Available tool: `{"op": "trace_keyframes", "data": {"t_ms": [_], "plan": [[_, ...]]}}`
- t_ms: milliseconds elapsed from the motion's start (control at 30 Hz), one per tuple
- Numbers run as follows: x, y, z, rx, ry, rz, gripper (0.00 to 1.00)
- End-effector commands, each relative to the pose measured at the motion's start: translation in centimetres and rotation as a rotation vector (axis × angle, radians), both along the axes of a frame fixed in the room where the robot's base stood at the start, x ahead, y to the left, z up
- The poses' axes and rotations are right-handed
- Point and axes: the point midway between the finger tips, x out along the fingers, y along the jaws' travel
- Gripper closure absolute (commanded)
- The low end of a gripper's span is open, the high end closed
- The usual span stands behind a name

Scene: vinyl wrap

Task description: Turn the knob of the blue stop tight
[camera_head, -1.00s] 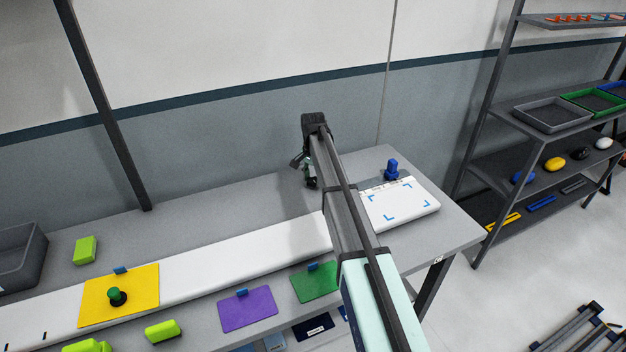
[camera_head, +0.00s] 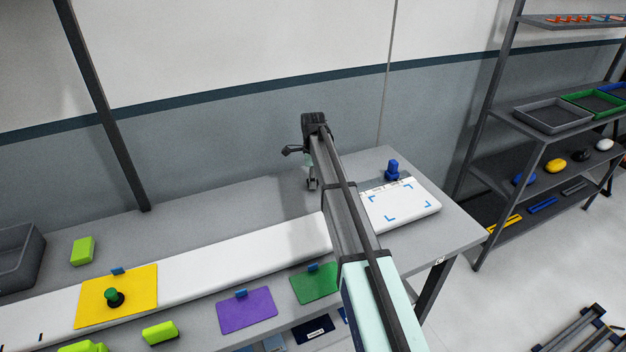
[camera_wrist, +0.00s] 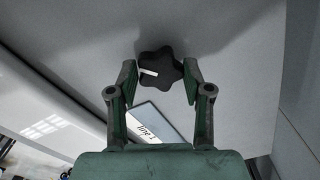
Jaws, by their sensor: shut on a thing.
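A black star-shaped knob (camera_wrist: 161,67) with a white pointer mark shows in the wrist view. My gripper (camera_wrist: 160,76) has one finger on each side of it and is shut on it. The mark points left in that view. The blue stop's body cannot be made out under the knob. In the head view my gripper (camera_head: 312,184) points down at the back of the bench, left of the white board, and my arm hides part of the area. A blue upright piece (camera_head: 392,169) stands behind the white board.
A pale plate with dark lettering (camera_wrist: 158,122) lies near the knob. The white board (camera_head: 412,205) has blue corner marks. A long white strip (camera_head: 220,262) runs along the bench, with yellow (camera_head: 135,286), purple (camera_head: 246,310) and green (camera_head: 312,284) sheets. The wall is close behind my gripper.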

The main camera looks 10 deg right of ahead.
Motion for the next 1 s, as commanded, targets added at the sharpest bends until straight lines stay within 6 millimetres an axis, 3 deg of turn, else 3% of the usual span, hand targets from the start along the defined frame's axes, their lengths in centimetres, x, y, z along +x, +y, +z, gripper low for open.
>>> {"op": "trace_keyframes", "data": {"t_ms": [600, 1000], "plan": [[-0.09, -0.06, -0.09, -0.001, 0.002, -0.546, 0.85], [-0.12, -0.07, -0.10, -0.001, 0.002, -0.713, 0.85]]}}
